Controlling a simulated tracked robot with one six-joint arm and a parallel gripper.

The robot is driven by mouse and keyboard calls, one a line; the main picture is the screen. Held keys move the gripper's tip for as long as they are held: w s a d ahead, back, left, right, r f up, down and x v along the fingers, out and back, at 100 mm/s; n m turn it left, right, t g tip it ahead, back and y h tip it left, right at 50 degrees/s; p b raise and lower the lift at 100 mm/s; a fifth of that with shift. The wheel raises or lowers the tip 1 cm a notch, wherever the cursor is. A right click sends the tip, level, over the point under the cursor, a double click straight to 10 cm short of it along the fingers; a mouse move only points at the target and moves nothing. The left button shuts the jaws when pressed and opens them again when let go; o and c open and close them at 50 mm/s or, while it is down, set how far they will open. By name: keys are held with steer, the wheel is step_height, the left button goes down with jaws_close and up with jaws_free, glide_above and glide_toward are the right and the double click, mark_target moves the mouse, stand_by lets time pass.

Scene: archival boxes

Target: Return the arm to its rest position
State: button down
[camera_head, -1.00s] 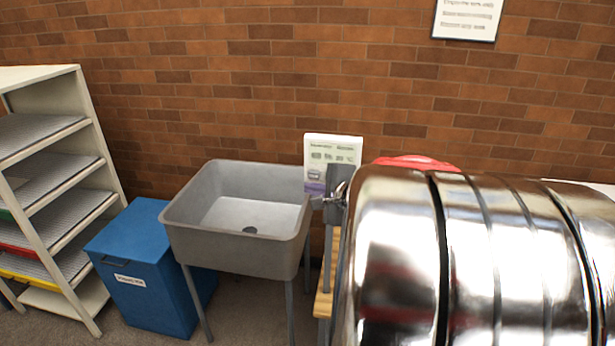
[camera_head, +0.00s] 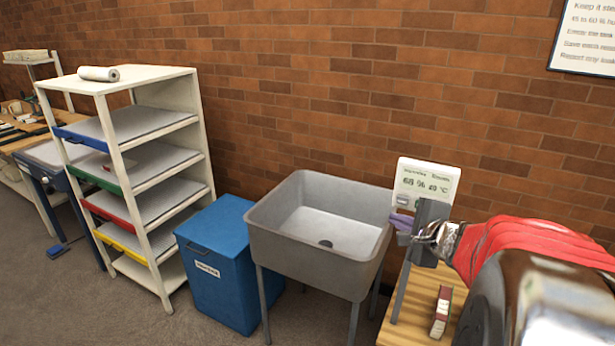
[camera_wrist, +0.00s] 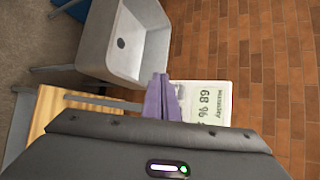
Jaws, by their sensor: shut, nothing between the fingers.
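My gripper (camera_head: 399,223) is in the head view at right of centre, in front of a display panel and by the right rim of a grey sink. Its purple fingers (camera_wrist: 161,85) are together in the wrist view, with nothing between them. My arm, with a red section and shiny metal, fills the lower right of the head view and hides part of the wooden bench behind it. The arm is held out above the bench.
The grey sink (camera_head: 318,262) stands beside a blue bin (camera_head: 215,285) and a white shelf rack (camera_head: 158,75). The display panel (camera_head: 427,178) is close to my gripper. Brick wall stands behind.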

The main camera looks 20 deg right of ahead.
steer(key=a+n+g+y, duration=0.3)
steer(key=a+n+y, duration=0.55)
steer(key=a, duration=1.35)
steer(key=s+a+f+n+g+h, duration=0.1)
steer(key=s+a+n+g+h, duration=0.1)
steer(key=s+a+n, duration=0.2)
steer(key=s+a+f+n+g+h, duration=0.1)
steer(key=s+a+n, duration=0.4)
steer(key=s+n, duration=0.5)
steer(key=shift+f+n+g+h, duration=0.25)
steer(key=shift+n+g+h, duration=0.5)
steer(key=shift+h, duration=0.6)
steer(key=shift+s+d, duration=0.1)
